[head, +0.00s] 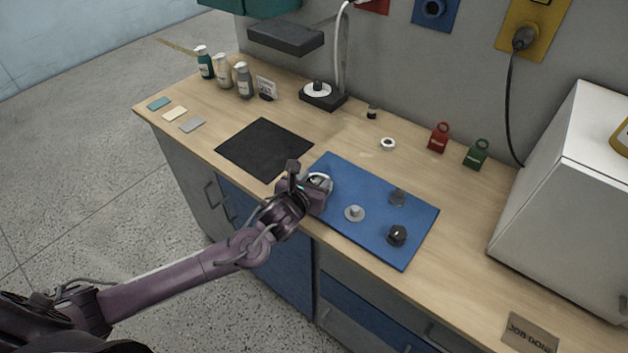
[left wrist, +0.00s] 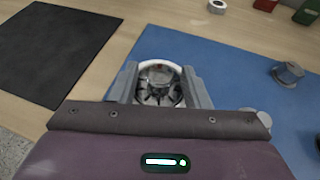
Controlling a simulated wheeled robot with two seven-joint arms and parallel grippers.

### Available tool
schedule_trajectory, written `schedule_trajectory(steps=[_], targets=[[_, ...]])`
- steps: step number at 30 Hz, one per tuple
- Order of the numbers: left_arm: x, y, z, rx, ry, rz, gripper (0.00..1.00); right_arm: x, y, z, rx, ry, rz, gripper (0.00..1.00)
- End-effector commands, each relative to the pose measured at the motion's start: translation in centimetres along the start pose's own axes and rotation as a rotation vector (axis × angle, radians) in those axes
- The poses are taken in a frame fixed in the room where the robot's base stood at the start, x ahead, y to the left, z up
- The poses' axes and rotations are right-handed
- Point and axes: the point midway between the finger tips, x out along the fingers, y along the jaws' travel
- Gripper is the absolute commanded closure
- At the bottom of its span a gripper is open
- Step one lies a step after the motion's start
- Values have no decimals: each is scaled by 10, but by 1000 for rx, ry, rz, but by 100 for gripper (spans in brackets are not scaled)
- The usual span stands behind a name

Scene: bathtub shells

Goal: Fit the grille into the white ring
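My left gripper (head: 308,182) is low over the left end of the blue mat (head: 372,238). In the left wrist view its two grey fingers (left wrist: 159,84) stand apart, one on each side of a round part. That part shows a white ring (left wrist: 150,67) curving behind a round grey piece with dark spokes, which looks like the grille (left wrist: 157,97). In the head view the white ring (head: 322,178) shows just beyond the gripper. I cannot tell whether the fingers touch the part, or whether the grille is seated in the ring. My right gripper is not in view.
On the mat are a pale round part (head: 354,214), a grey part (head: 398,198) and a black knob (head: 397,236). A smaller white ring (head: 388,144) lies on the wood behind. A black mat (head: 264,149) is to the left; a white cabinet (head: 562,200) blocks the right.

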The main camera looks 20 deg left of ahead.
Motion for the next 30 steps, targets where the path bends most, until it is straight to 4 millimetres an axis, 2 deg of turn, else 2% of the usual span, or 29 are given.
schedule_trajectory(steps=[12, 24, 30], targets=[[-5, 0, -1, 1, 0, -1, 49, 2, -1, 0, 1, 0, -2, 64], [-63, 0, -2, 3, 1, -1, 49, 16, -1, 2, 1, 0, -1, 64], [-77, 0, -1, 1, 1, -1, 49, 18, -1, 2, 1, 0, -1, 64]])
